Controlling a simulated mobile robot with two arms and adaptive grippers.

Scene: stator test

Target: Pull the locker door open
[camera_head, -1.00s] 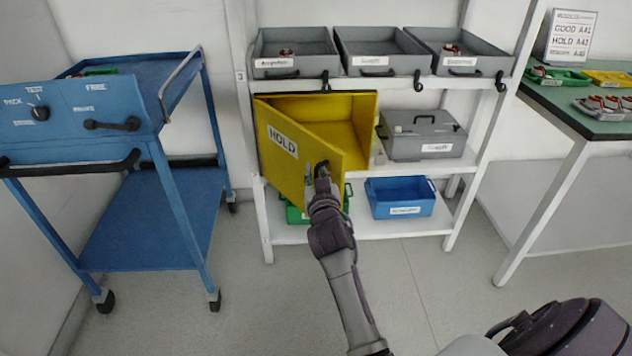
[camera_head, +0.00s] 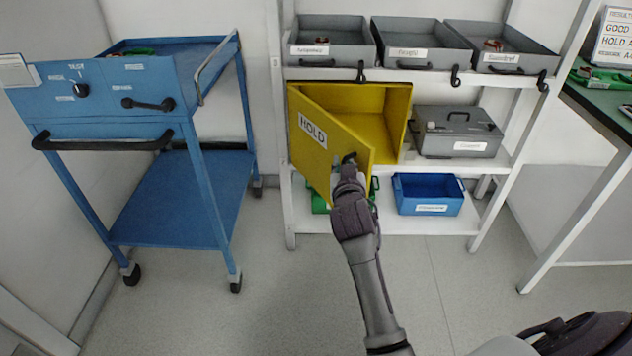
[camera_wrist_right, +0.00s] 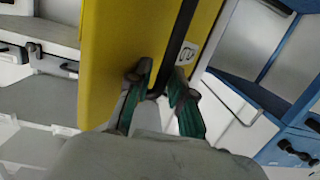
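The yellow locker (camera_head: 383,110) stands on the middle shelf. Its door (camera_head: 318,150), labelled HOLD, is hinged at the left and stands partly open, swung out towards me. The locker's yellow inside shows to the right of the door. My right gripper (camera_head: 349,168) is at the dark handle (camera_head: 350,157) near the door's free edge. In the right wrist view the fingers (camera_wrist_right: 156,90) sit on either side of the dark handle bar (camera_wrist_right: 177,40), closed around it against the yellow door (camera_wrist_right: 110,50). My left gripper is in no view.
Grey trays (camera_head: 330,52) line the top shelf. A grey case (camera_head: 457,132) stands right of the locker, a blue bin (camera_head: 428,207) below. A green bin (camera_head: 319,204) is partly hidden under the door. A blue cart (camera_head: 180,195) stands left. The floor in front is clear.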

